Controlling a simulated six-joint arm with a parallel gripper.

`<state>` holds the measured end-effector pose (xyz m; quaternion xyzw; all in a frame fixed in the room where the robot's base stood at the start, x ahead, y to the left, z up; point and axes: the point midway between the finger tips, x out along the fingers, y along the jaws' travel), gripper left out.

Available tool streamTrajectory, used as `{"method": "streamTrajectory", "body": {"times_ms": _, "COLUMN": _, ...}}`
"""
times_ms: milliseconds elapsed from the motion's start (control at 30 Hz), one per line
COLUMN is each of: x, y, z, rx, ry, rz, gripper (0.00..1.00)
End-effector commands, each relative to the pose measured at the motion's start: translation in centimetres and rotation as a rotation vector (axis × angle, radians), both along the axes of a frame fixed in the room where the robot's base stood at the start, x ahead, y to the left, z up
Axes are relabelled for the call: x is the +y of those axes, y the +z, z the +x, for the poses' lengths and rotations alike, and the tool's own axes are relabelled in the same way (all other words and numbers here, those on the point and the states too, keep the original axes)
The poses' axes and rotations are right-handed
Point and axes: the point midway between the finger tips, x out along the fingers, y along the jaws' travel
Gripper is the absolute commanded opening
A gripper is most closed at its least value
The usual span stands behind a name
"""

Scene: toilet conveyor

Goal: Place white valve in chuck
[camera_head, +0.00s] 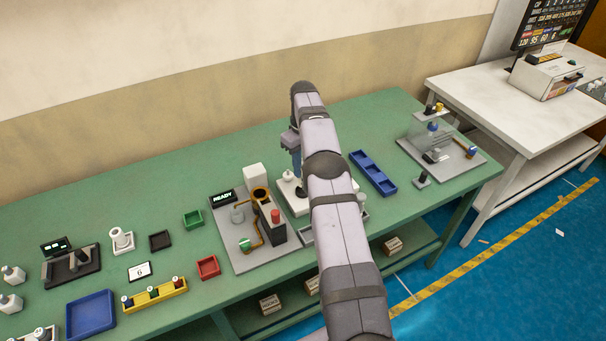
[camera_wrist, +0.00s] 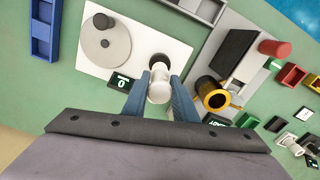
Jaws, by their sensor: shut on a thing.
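My gripper (camera_wrist: 158,98) has its blue fingers closed on the white valve (camera_wrist: 159,84), a small white fitting with a rounded body. In the wrist view the valve is in front of a dark round holder (camera_wrist: 162,59) on a white base plate (camera_wrist: 118,67), and partly hides it. This holder looks like the chuck. Whether the valve touches it I cannot tell.
A grey disc (camera_wrist: 106,48) with a black knob and a small display (camera_wrist: 119,82) share the white plate. A blue tray (camera_head: 373,173) lies to the right on the green table.

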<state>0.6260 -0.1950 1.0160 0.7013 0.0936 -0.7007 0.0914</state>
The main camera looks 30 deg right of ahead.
Motion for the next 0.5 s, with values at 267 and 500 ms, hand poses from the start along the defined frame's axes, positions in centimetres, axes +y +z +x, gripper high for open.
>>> {"method": "streamTrajectory", "body": {"times_ms": 267, "x": 0.0, "y": -2.5, "z": -0.1, "rx": 0.005, "ry": 0.000, "rz": 0.002, "gripper": 0.00}}
{"method": "streamTrajectory", "body": {"times_ms": 500, "x": 0.0, "y": -3.7, "z": 0.0, "rx": 0.001, "ry": 0.000, "rz": 0.000, "gripper": 0.00}}
